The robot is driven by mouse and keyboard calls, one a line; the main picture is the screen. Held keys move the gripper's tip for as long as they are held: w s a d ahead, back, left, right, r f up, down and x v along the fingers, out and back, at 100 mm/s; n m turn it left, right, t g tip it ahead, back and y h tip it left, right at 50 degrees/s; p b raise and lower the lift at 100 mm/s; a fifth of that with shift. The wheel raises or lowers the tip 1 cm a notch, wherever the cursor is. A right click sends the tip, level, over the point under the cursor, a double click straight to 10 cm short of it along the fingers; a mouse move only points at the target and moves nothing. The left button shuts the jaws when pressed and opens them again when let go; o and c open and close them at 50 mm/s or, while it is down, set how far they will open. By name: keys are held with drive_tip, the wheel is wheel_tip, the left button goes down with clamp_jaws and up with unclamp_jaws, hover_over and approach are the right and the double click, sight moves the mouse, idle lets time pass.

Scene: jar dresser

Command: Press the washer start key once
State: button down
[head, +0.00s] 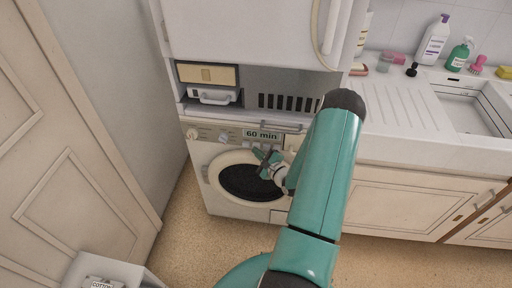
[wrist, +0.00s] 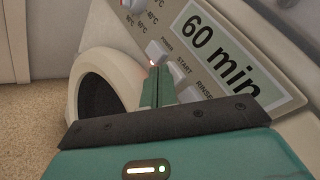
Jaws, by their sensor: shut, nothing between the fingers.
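The washer (head: 225,190) stands under the white cabinet, its display reading "60 min" (wrist: 222,45). In the wrist view a row of white keys runs beside the display, labelled POWER, START and RINSE. The power key (wrist: 156,50) shows clearly. The START label (wrist: 182,68) is visible, but its key is largely hidden behind my fingers. My gripper (wrist: 160,72) is shut and empty, its green fingertips at the key row close to the start key. I cannot tell whether they touch it. The head view shows my gripper (head: 265,157) in front of the washer panel.
The round washer door (head: 250,182) lies just below the panel, and a dial (head: 192,134) is at its left. A sink counter (head: 405,120) with bottles is to the right. A handle bar (head: 282,127) sits near the panel's upper right. A white box (head: 105,272) stands at lower left.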

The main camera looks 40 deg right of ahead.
drive_tip(key=shift+s+a, duration=0.35)
drive_tip(key=shift+a, duration=0.15)
drive_tip(key=shift+s+a, duration=0.1)
drive_tip(key=shift+s+a, duration=0.75)
drive_tip(key=shift+a, duration=0.2)
drive_tip(key=shift+s+a, duration=0.7)
drive_tip(key=shift+a, duration=0.2)
